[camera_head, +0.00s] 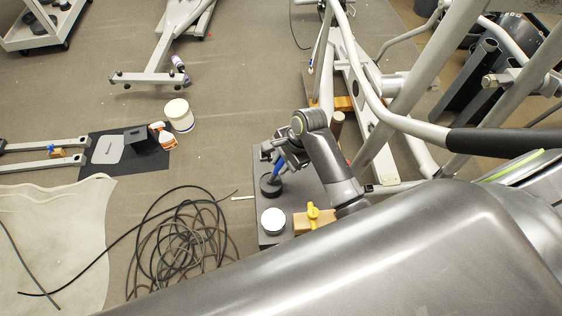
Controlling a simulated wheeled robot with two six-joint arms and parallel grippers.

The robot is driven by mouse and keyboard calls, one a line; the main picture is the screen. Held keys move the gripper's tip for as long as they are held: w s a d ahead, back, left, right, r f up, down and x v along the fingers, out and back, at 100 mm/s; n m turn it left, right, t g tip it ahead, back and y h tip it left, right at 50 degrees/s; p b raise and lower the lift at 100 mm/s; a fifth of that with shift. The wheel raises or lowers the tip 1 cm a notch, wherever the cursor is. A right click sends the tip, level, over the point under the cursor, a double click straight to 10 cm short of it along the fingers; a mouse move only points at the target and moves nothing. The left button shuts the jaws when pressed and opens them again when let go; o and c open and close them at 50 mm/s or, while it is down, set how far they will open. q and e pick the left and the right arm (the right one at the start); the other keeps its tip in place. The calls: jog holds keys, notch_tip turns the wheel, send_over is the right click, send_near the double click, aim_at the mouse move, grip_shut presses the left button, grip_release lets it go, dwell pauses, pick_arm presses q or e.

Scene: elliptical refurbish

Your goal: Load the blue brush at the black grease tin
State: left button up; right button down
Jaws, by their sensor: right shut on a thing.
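The blue brush (278,169) is in my right gripper (284,158), which is shut on it. The brush points down at the black grease tin (270,187), its lower end at or just over the tin's opening; I cannot tell whether it touches the grease. The tin stands on a grey board or low box (306,186). A white-topped round tin (273,220) stands nearer on the same surface. My left gripper is not in view.
A yellow-handled tool on a wooden block (314,218) lies right of the white-topped tin. A coiled black cable (180,240) covers the floor to the left. The elliptical machine frame (400,110) stands right. A white bucket (179,115) is farther back.

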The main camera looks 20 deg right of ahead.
jog(key=shift+f, duration=0.3)
jog(key=shift+f, duration=0.1)
dwell(1.4)
notch_tip(320, 180, up, 2)
jog(key=shift+r, duration=2.55)
